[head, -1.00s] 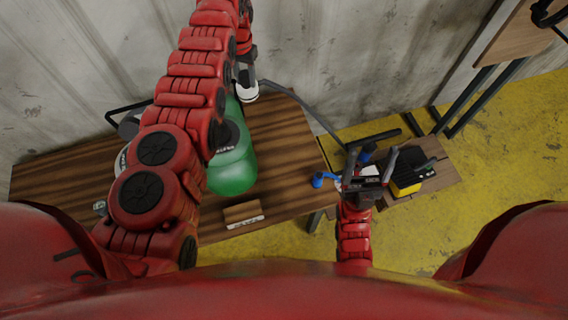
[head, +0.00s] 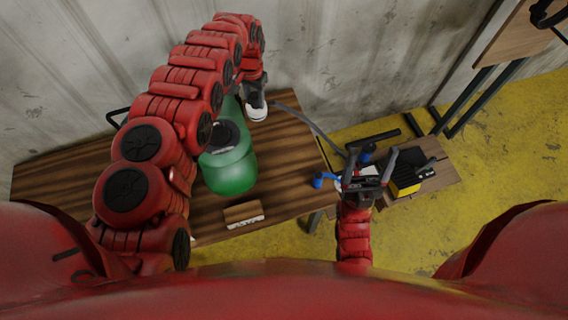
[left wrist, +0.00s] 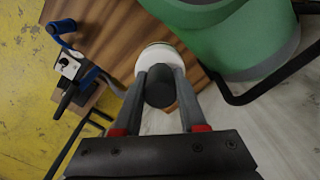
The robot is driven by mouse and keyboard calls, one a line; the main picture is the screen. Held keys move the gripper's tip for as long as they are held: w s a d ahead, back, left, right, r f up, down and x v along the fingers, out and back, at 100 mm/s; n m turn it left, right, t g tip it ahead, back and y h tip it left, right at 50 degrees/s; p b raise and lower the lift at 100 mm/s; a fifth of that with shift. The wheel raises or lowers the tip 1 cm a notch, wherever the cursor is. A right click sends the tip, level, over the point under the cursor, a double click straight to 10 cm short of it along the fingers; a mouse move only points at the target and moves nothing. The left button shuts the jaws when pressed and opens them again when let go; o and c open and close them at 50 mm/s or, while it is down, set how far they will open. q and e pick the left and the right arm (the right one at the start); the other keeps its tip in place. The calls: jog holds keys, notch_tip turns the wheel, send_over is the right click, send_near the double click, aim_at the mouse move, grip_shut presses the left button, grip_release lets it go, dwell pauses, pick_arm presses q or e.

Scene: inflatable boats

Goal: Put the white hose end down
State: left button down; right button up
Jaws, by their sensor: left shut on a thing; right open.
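The white hose end (head: 257,114) is in my left gripper (head: 256,103), above the wooden table beside the green container. In the head view the grey hose (head: 310,122) runs right toward the small side stand. Whether the white end touches the table is hard to tell. My right gripper (head: 370,166) is open beside the blue-handled device (head: 324,179), with nothing seen between its fingers.
The green container (head: 230,170) with a dark top stands on the wooden table (head: 285,150). A brush-like block (head: 243,212) lies near the front edge. A yellow and black box (head: 404,182) sits on the right stand. Bare table lies right of the container.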

pick_arm(q)
jog(key=s+d+f+m+p, duration=0.1)
jog(key=s+d+f+m, duration=0.15)
jog(key=s+f, duration=0.75)
jog(key=s+d+f+m+p, duration=0.15)
jog(key=s+d+f, duration=0.35)
jog(key=s, duration=0.9)
jog(key=shift+m, duration=0.5)
jog(key=w+f+b, duration=0.1)
jog(key=w+b, duration=0.3)
jog(key=w, duration=0.1)
jog(key=w+d+f+b, duration=0.1)
jog(key=w+f+b, duration=0.1)
jog(key=w+b, duration=0.2)
jog(key=w+f+b, duration=0.2)
jog(key=w+b, duration=0.2)
jog(key=w, duration=0.2)
jog(key=shift+w+d, duration=0.15)
jog(key=shift+d, duration=0.1)
jog(key=shift+w+f, duration=0.1)
jog(key=shift+f, duration=0.15)
jog(key=shift+a+f, duration=0.1)
jog(key=shift+f, duration=0.2)
jog(key=shift+f, duration=0.1)
